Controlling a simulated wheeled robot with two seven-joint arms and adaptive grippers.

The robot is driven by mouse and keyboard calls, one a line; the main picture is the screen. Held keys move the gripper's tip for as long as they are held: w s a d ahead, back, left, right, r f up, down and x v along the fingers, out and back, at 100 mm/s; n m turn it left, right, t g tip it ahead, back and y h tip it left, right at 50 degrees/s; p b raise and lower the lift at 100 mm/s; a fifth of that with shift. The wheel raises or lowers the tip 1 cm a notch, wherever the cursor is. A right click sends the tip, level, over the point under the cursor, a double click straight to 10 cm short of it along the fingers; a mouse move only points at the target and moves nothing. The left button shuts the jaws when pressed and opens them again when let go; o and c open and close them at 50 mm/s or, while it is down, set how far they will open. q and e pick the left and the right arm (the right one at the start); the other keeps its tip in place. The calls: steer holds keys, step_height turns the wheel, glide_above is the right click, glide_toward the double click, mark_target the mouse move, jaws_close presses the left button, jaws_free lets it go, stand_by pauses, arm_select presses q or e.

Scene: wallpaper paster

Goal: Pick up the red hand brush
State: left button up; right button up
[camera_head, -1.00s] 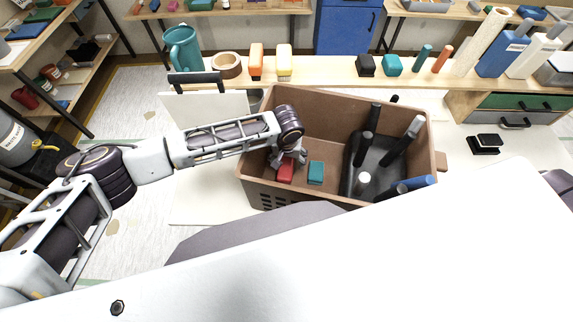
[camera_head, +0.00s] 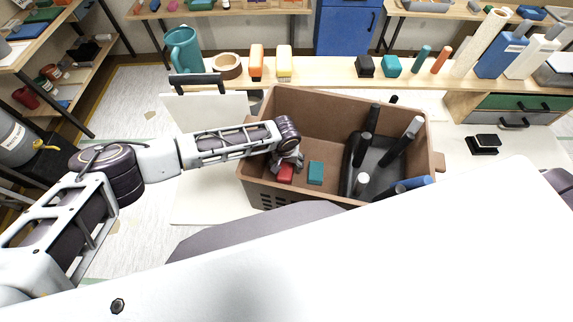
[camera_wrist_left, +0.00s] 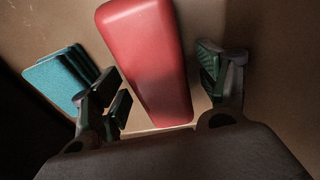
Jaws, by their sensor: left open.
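The red hand brush (camera_head: 285,172) lies on the floor of the brown crate (camera_head: 330,105), near its front left corner. In the left wrist view the red brush (camera_wrist_left: 150,55) is large and lies lengthwise between my fingers. My left gripper (camera_head: 287,160) reaches down into the crate over the brush. In the wrist view the left gripper (camera_wrist_left: 168,90) is open, with one finger on each side of the brush and a gap on both sides. The right gripper is not in view.
A teal block (camera_head: 316,172) lies just right of the red brush and also shows in the wrist view (camera_wrist_left: 60,75). A dark tray (camera_head: 375,180) with several upright handles fills the crate's right side. The crate walls stand close around the gripper.

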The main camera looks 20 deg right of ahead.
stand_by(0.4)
arm_select(q)
steer(key=c, duration=1.2)
steer(key=shift+r+b, duration=0.45)
steer(key=shift+r, duration=4.55)
steer(key=o, duration=0.5)
steer(key=shift+c, duration=0.2)
steer(key=c, duration=0.4)
